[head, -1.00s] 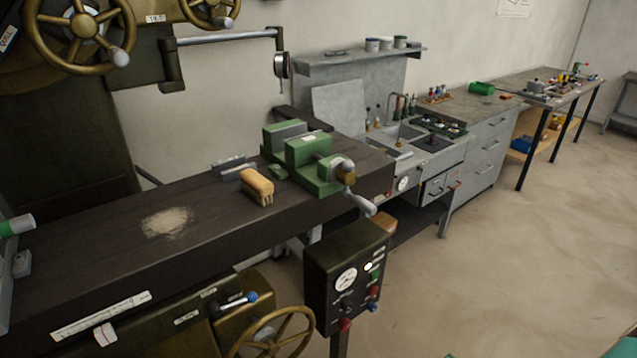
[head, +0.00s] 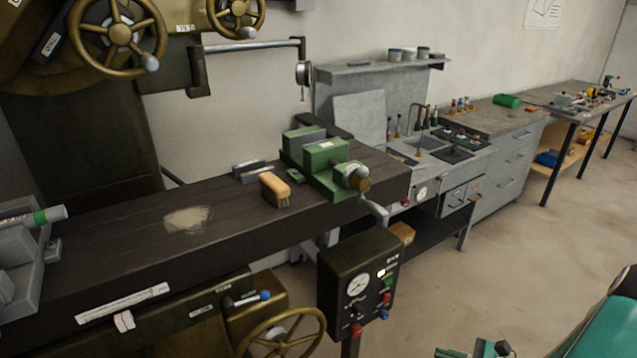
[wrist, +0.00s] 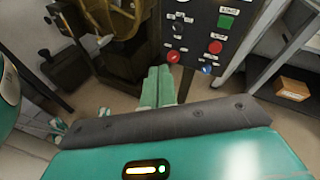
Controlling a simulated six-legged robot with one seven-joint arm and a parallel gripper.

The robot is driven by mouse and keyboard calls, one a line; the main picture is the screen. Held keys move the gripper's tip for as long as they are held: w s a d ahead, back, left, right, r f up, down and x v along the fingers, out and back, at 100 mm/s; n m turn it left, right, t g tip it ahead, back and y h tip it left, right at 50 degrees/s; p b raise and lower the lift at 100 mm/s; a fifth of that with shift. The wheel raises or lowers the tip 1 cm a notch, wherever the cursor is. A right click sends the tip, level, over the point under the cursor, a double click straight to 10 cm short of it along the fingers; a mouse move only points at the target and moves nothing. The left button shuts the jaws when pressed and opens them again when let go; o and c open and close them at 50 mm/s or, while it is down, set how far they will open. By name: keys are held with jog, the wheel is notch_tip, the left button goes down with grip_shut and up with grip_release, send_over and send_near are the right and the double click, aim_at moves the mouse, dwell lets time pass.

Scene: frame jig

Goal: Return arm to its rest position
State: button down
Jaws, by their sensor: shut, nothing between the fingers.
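My gripper (wrist: 159,72) shows in the wrist view as two pale green fingers side by side. They are shut with nothing between them and point toward the floor by the control box. My own teal body fills the bottom of the wrist view, with a dark padded edge and a lit indicator. In the head view, teal parts of mine show at the lower right; I cannot make out the gripper there.
The control box (head: 358,285) hangs at the front of the dark machine table (head: 120,235). A green vise (head: 325,158) and a brush (head: 274,190) are on the table. A handwheel (head: 285,335) sticks out below. Open floor (head: 510,270) lies to the right.

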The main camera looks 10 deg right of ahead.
jog(key=a+r+n+g+h, duration=0.4)
jog(key=a+r+n+g, duration=0.6)
jog(key=a+r+n, duration=0.45)
jog(key=s+a+r+n+t+h, duration=0.2)
jog(key=a+r+n+h, duration=0.1)
jog(key=a+r+n, duration=0.2)
jog(key=s+a+r+n+t+h, duration=0.2)
jog(key=s+a+r+n+h, duration=0.1)
jog(key=r, duration=0.6)
jog(key=shift+s+a+r+n+t+h, duration=0.3)
jog(key=shift+a+n+t+h, duration=0.1)
jog(key=shift+a+n, duration=0.5)
dwell(1.1)
